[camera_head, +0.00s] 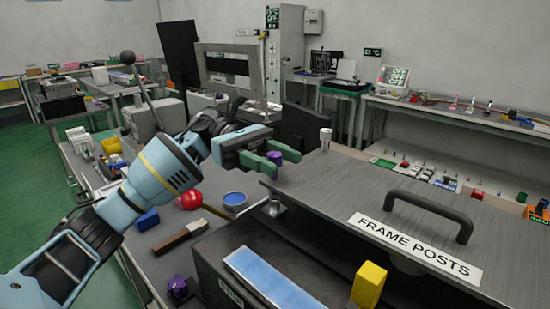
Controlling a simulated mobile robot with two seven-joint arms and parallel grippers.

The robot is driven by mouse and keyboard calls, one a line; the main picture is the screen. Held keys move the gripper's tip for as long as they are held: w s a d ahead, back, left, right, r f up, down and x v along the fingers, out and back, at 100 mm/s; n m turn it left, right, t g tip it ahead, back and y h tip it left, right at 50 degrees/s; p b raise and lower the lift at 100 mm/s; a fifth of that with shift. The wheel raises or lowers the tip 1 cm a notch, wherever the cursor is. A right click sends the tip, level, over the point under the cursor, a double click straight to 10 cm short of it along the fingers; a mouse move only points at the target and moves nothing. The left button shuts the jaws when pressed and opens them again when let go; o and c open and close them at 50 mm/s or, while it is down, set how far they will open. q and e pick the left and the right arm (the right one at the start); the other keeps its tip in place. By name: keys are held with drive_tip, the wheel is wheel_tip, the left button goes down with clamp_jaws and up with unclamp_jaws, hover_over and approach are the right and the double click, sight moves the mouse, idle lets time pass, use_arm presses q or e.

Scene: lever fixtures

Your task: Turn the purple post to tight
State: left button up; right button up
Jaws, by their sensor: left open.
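My left gripper (286,165) comes in from the left and is open. Its green fingers are on either side of a small purple knob (274,157), which looks like the top of the purple post. The fingers partly hide it, and I cannot tell whether they touch it. The panel labelled "FRAME POSTS" (415,248) lies just right of and below the gripper. A second purple knob (178,287) sits low on the left, away from the gripper. My right gripper is not in view.
A black handle (428,212) stands up from the panel. A silver post (325,138) rises at its back edge, and a yellow block (368,285) stands at the front. A red ball (190,199) and a blue-topped round tin (234,200) lie below my left arm.

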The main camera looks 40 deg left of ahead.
use_arm(q)
drive_tip(key=a+b, duration=0.1)
drive_tip(key=a, duration=0.6)
drive_tip(key=shift+w+a+b, duration=0.3)
drive_tip(key=shift+w+a, duration=0.05)
idle(0.4)
